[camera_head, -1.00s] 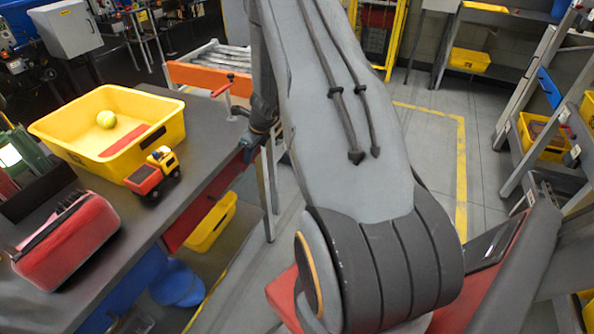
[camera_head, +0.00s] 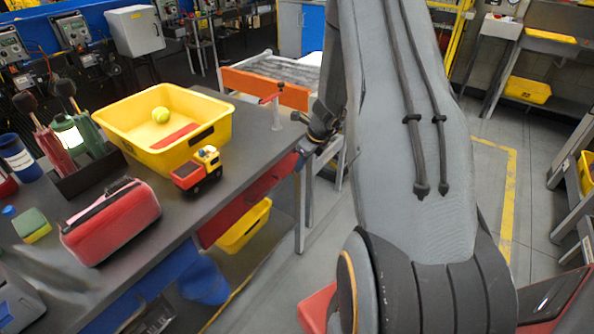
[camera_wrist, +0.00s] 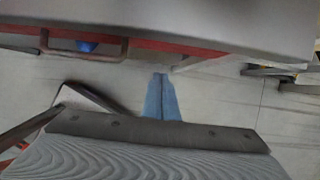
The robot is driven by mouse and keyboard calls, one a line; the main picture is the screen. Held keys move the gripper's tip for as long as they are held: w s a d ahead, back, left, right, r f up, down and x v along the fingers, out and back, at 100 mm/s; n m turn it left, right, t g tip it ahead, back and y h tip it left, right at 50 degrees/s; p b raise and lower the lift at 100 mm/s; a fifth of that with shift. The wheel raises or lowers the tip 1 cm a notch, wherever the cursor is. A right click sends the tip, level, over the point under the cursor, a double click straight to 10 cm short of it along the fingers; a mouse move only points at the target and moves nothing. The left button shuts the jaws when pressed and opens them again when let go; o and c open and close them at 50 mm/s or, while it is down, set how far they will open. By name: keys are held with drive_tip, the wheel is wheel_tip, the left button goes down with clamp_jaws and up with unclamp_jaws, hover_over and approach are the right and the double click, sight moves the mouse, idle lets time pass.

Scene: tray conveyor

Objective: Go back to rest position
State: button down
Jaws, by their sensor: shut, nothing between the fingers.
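My gripper shows in the wrist view (camera_wrist: 161,97) as two blue fingers pressed together. Nothing is between them. It hangs over the grey floor, apart from the table edge at the top of that view. In the head view my arm rises through the right half, and its far end is beside the right edge of the grey table (camera_head: 250,139).
On the table stand a yellow tray (camera_head: 126,113) holding a tennis ball (camera_head: 160,114) and a red item, a toy truck (camera_head: 197,171), and a red pencil case (camera_head: 112,222). An orange-ended conveyor (camera_head: 265,87) stands behind.

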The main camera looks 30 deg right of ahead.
drive_tip(key=v, duration=0.7)
drive_tip(key=shift+s+r+b, duration=0.25)
drive_tip(key=shift+r+b, duration=0.05)
drive_tip(key=s+a+r+n+g, duration=0.1)
drive_tip(key=s+a+r+n, duration=0.2)
drive_tip(key=a+n, duration=0.35)
drive_tip(key=s+a+r+n+g, duration=0.1)
drive_tip(key=s+a+r+n, duration=0.2)
drive_tip(key=a+n, duration=0.35)
drive_tip(key=s+a+r+n+h, duration=0.1)
drive_tip(key=s+a+r+n, duration=0.1)
drive_tip(key=s+a+n, duration=0.3)
drive_tip(key=s+a+r+n, duration=0.2)
drive_tip(key=s+a+n, duration=0.3)
drive_tip(key=s+n, duration=0.4)
drive_tip(key=n, duration=0.4)
drive_tip(key=shift+s+a+r+g+h, duration=0.2)
drive_tip(key=shift+a+r+g+h, duration=0.1)
drive_tip(key=shift+a+g+h, duration=0.1)
